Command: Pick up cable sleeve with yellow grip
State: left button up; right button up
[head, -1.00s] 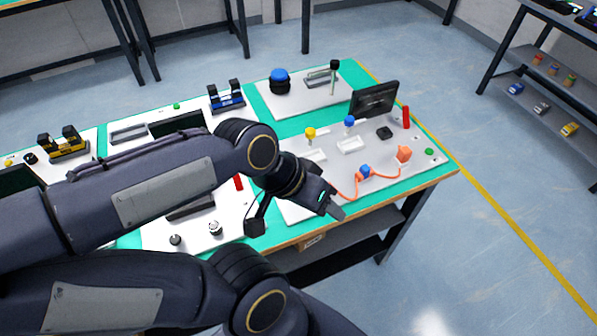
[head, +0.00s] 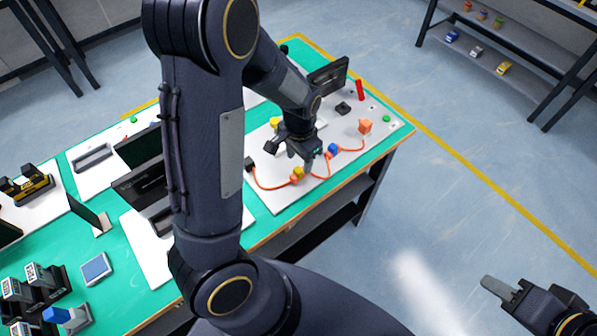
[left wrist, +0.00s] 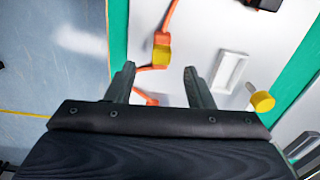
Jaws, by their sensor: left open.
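The cable sleeve with the yellow grip (head: 298,173) lies on the white board, an orange cable running from it. In the left wrist view its yellow grip (left wrist: 162,55) shows between and just beyond the fingertips. My left gripper (head: 308,162) is open and empty, with its fingers pointing down at the board beside the sleeve; it also shows in the left wrist view (left wrist: 159,70). I cannot tell the exact gap above the board. My right gripper (head: 503,288) is at the lower right, over the floor; its jaw opening is unclear.
A blue grip (head: 333,149) on the same cable and an orange connector block (head: 366,126) are to the right. A yellow-topped post (left wrist: 262,101) and a white holder (left wrist: 230,72) stand close by. A monitor (head: 328,75) stands behind. The table's front edge is near.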

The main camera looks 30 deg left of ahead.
aim_at(298, 169)
pick_arm(q)
jog(key=f, duration=0.4)
jog(key=shift+s+a+f+p, duration=0.2)
jog(key=shift+f+p, duration=0.2)
jog(key=shift+w+f, duration=0.1)
jog(key=shift+f, duration=0.5)
grip_shut()
jog(key=shift+r, duration=0.1)
jog(key=shift+r, duration=0.55)
jog(key=r, duration=0.2)
jog(key=shift+d+r, duration=0.35)
jog(key=s+d+r+b, duration=0.1)
jog(key=s+d+r, duration=0.3)
jog(key=d+r, duration=0.5)
jog(key=d, duration=0.3)
jog(key=shift+s+d, duration=0.25)
jog(key=shift+s, duration=0.15)
